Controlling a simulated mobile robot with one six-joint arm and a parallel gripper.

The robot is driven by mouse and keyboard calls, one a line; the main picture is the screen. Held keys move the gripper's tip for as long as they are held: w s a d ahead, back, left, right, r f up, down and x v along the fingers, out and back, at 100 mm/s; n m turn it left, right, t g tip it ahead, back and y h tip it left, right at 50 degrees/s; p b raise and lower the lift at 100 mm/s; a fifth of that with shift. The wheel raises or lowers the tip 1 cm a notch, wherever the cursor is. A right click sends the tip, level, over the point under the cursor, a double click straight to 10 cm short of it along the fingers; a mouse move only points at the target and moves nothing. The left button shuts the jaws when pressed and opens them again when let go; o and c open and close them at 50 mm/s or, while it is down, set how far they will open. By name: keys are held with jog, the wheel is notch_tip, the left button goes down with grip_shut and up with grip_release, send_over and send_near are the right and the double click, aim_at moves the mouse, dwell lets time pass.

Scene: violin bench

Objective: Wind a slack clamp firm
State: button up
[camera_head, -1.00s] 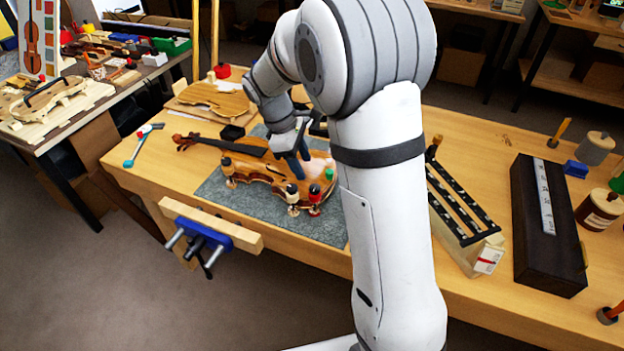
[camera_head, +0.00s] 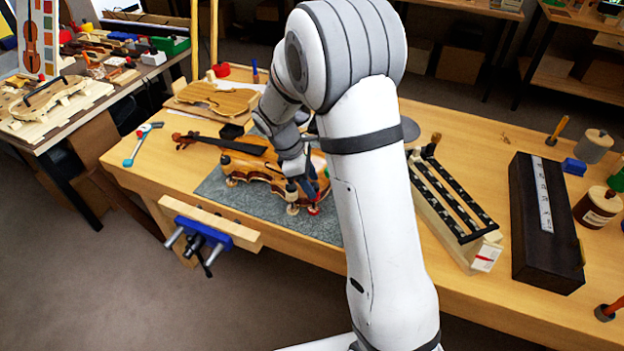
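A violin (camera_head: 255,172) lies on a grey mat (camera_head: 235,213) on the bench, with small spool clamps around its edge. One dark-topped clamp (camera_head: 227,170) stands at the left of the body. My arm hides the violin's right end.
A blue vise (camera_head: 205,233) sticks out from the bench front. A violin plate (camera_head: 215,98) lies behind, and a blue-handled tool (camera_head: 140,145) is at the left. A black-railed rack (camera_head: 455,205) and a dark case (camera_head: 545,220) stand right of my arm.

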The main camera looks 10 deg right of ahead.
jog(key=c, duration=0.9)
jog(key=shift+d, duration=0.2)
jog(key=shift+c, duration=0.3)
jog(key=shift+a, duration=0.2)
